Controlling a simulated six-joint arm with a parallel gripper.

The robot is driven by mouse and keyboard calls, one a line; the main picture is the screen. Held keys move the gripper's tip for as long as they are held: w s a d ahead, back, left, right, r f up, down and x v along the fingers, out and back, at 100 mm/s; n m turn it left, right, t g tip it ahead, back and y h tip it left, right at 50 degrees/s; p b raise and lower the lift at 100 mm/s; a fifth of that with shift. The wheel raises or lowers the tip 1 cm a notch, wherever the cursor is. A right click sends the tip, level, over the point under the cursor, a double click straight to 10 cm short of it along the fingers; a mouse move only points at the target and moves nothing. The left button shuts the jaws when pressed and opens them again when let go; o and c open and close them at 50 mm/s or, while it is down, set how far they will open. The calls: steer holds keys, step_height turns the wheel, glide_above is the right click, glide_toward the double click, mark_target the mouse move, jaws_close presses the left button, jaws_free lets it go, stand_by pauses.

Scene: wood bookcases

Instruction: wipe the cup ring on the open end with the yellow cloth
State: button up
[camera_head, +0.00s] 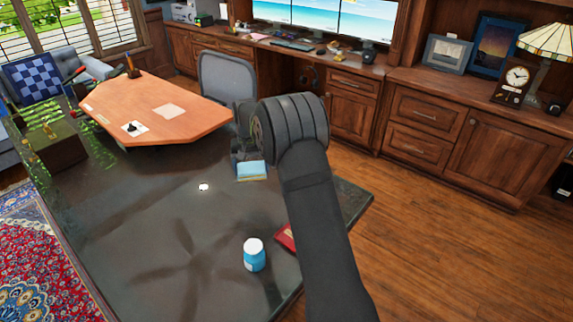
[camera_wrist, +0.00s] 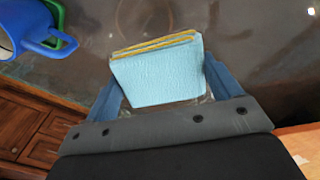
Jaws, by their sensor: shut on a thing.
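A folded cloth (camera_wrist: 158,78) sits between the two blue fingers of my gripper (camera_wrist: 165,84). Its broad face is light blue and yellow layers show along its top edge. My gripper is shut on it. In the head view the cloth (camera_head: 251,171) shows just below my dark wrist, low over or on the dark glossy table top (camera_head: 130,225); I cannot tell if it touches. A faint round mark (camera_wrist: 133,18), like a cup ring, shows on the dark surface beyond the cloth in the wrist view. In the head view my arm hides my fingers.
A blue mug (camera_wrist: 28,28) with a green thing behind it is at the wrist view's upper left. An orange wooden top (camera_head: 160,105) lies farther back.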

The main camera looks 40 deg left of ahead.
mark_target(253, 197)
steer(key=f, duration=0.2)
steer(key=shift+s+a+f, duration=0.35)
steer(key=shift+s+f, duration=0.05)
steer(key=shift+m, duration=0.3)
steer(key=shift+d+f, duration=0.1)
steer(key=shift+f, duration=4.05)
steer(key=shift+d, duration=0.75)
steer(key=shift+d+f, duration=0.2)
steer(key=shift+d, duration=3.2)
steer(key=shift+a, duration=4.2)
steer(key=shift+w, duration=0.4)
steer(key=shift+d, duration=4.25)
steer(key=shift+a, duration=4.3)
steer(key=shift+d+r, duration=0.1)
steer(key=shift+r, duration=3.95)
